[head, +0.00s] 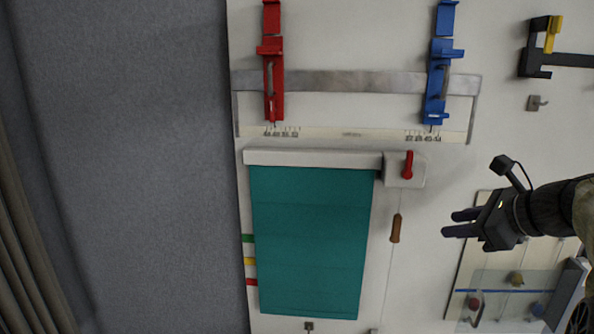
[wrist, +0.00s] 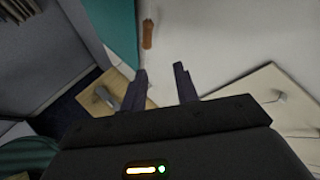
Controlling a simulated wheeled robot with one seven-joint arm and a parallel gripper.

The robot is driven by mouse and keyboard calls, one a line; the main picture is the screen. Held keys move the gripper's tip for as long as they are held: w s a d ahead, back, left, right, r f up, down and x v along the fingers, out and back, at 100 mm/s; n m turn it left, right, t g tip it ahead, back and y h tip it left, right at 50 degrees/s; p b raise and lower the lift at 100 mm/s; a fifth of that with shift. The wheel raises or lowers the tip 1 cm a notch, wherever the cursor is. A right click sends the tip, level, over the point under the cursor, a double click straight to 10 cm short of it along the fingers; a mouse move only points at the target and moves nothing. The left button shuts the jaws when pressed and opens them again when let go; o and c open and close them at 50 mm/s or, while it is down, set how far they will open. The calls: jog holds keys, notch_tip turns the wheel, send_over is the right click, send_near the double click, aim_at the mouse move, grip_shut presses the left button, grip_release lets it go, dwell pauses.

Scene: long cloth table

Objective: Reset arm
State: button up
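My gripper (head: 452,223) is at the right of the head view, with its two fingers pointing left. The fingers stand apart with nothing between them, so it is open and empty. In the wrist view my gripper (wrist: 158,85) also shows its two dark fingers apart. A brown wooden pull handle (head: 396,228) hangs on a cord to the left of the fingertips, with a gap between them. The handle also shows in the wrist view (wrist: 148,34), beyond the fingers.
A teal blind (head: 310,240) hangs from a white rail with a red lever (head: 408,164). Above are a red slider (head: 271,75) and a blue slider (head: 438,80) on a grey bar (head: 350,82). A clear panel with colored knobs (head: 510,290) lies below my gripper.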

jog(key=s+a+f+n+g+h, duration=0.1)
jog(key=s+a+f+n, duration=0.3)
jog(key=f+n, duration=0.4)
jog(key=s+a+f+n+g+h+b, duration=0.1)
jog(key=s+a+f+n+g, duration=0.3)
jog(key=f+n, duration=0.5)
jog(key=s+a+f+n+g+h, duration=0.2)
jog(key=a+f+n, duration=0.5)
jog(key=f, duration=0.7)
jog(key=shift+s+a+n+h+b, duration=0.2)
jog(key=shift+s+n+h+b, duration=0.15)
jog(key=shift+s+n+h, duration=0.65)
jog(key=shift+s+y, duration=0.25)
jog(key=shift+y, duration=0.05)
jog(key=shift+c, duration=1.1)
jog(key=shift+a, duration=0.1)
jog(key=shift+c, duration=0.2)
